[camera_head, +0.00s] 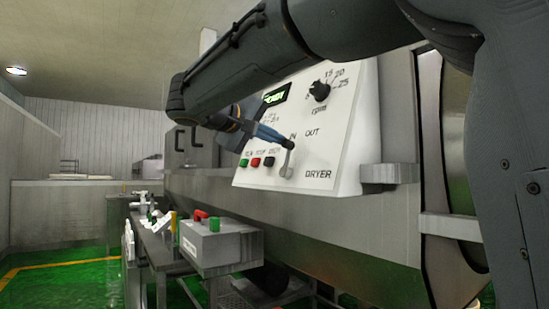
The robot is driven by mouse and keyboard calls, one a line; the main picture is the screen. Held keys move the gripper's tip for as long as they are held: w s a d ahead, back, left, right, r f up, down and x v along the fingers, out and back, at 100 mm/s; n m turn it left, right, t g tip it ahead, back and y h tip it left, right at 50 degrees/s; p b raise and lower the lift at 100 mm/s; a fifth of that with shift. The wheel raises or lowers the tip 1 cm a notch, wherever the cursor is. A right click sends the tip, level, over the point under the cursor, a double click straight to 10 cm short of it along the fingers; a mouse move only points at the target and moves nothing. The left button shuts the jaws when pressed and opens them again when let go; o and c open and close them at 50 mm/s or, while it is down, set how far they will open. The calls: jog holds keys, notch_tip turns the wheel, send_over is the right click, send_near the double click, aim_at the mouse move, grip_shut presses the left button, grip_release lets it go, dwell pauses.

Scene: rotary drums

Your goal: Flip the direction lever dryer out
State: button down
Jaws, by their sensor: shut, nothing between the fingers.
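The dryer's white control panel (355,125) is on the machine in the middle of the view, with "DRYER" printed at its lower right. The direction lever (287,160) is a short light handle with a dark knob at its top, and it stands nearly upright. The label "IN" is just above the knob and "OUT" is to its upper right. My gripper (280,139) reaches in from the left. Its fingers are shut and empty, with the tips at the lever's knob. I cannot tell whether they touch it.
Above the lever are a green display (275,97) and a black rpm knob (320,91). Green, red and black buttons (256,162) are left of it. My arm crosses the top and right of the view.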

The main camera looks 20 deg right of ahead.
jog(key=shift+s+d+f+m+h+b, duration=0.1)
jog(key=shift+s+m+h+b, duration=0.25)
jog(key=shift+m+b, duration=0.75)
jog(key=shift+s+d+m+h+b, duration=0.1)
jog(key=shift+s+m+h+b, duration=0.25)
jog(key=shift+b, duration=1.4)
jog(key=shift+s, duration=0.1)
jog(key=w+r+p, duration=0.2)
jog(key=w+r, duration=0.1)
jog(key=v, duration=1)
jog(key=shift+a, duration=0.15)
jog(key=shift+w+f, duration=0.1)
jog(key=shift+f, duration=0.05)
